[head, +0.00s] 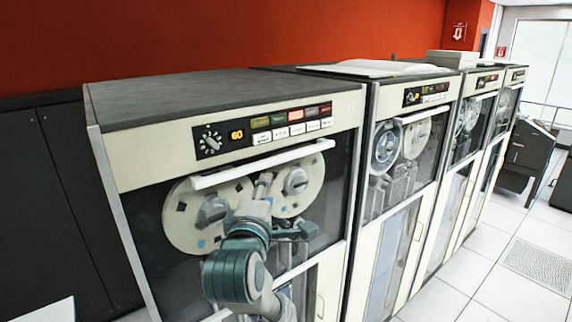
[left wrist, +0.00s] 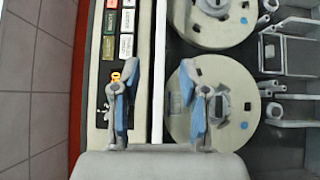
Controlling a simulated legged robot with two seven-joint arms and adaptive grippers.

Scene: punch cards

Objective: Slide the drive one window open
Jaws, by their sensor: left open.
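The nearest tape drive (head: 230,105), which I take to be drive one, has a cream front with two tape reels (head: 193,228) behind its window area. A white window handle bar (head: 262,165) runs across the top of that area, just below the control panel. My left gripper (head: 263,182) is in front of the drive, just below the bar. In the left wrist view the left gripper (left wrist: 158,78) is open, with the bar (left wrist: 158,125) running between its two blue-padded fingers. I cannot tell whether they touch it. My right gripper is not in view.
The control panel (head: 262,130) with a dial and lit buttons is just above the bar. More tape drives (head: 412,110) stand in a row to the right, with papers (head: 375,69) on top. White floor tiles (head: 475,268) are free at the right.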

